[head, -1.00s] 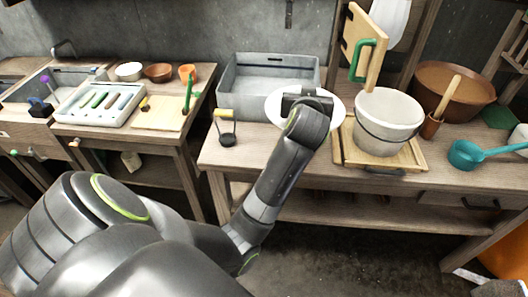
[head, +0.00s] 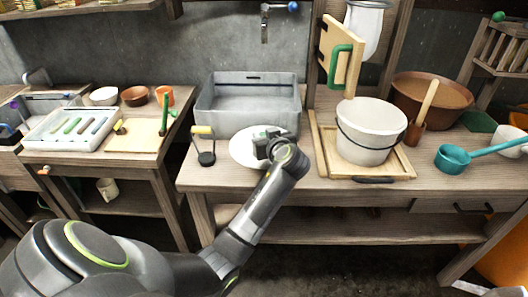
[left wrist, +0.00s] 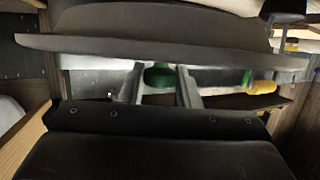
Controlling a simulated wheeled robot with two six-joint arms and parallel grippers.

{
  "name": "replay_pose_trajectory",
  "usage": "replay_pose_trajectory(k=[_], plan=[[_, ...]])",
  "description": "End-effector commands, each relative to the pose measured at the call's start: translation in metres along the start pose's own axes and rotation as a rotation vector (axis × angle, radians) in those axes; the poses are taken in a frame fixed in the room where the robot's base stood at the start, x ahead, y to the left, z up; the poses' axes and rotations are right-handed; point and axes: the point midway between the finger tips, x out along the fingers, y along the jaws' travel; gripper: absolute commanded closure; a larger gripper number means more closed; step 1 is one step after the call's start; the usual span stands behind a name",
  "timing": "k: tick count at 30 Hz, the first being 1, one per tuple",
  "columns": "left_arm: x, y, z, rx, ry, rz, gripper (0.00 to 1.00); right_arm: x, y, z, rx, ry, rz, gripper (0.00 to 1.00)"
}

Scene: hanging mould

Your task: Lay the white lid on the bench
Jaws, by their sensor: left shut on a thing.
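The white lid (head: 242,150) is a round disc in front of the grey tub, over the left part of the bench (head: 222,181). My left gripper (head: 267,143) is shut on it at its top. In the left wrist view the lid (left wrist: 170,48) shows nearly edge-on, dark in shadow. There a green knob (left wrist: 158,77) sits between the fingers of the left gripper (left wrist: 168,85). I cannot tell whether the lid touches the bench. My right gripper is not in view.
A grey tub (head: 247,112) stands behind the lid. A yellow-handled tool (head: 204,146) stands close on its left. To the right, a white bucket (head: 370,132) stands on a wooden board (head: 395,172), with a teal dipper (head: 455,158) farther right. Some bench front is clear.

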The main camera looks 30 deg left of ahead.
Motion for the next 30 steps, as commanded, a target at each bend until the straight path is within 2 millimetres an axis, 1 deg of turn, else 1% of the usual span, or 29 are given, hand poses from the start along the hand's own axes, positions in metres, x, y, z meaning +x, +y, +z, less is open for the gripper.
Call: replay_pose_trajectory(k=[1,8,13,15,24,25,29,30], plan=[[0.002,0.000,0.007,0.001,-0.002,0.001,0.94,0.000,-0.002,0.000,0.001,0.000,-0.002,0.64],[0.007,0.000,0.023,0.001,0.000,0.001,0.94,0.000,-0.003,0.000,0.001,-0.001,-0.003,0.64],[0.014,0.000,0.047,0.003,-0.001,-0.001,0.94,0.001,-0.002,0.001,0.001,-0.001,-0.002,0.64],[0.016,0.000,0.052,0.000,0.000,0.001,0.94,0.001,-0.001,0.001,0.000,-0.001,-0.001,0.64],[0.017,0.000,0.055,-0.001,0.001,0.002,0.94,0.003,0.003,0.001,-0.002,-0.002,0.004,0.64],[0.016,0.000,0.054,-0.001,0.000,0.002,0.67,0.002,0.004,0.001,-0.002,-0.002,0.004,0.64],[0.016,0.000,0.054,-0.001,0.000,0.002,0.49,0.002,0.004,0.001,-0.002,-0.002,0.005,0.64],[0.016,0.000,0.054,-0.001,0.000,0.002,0.49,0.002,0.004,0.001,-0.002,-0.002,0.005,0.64]])
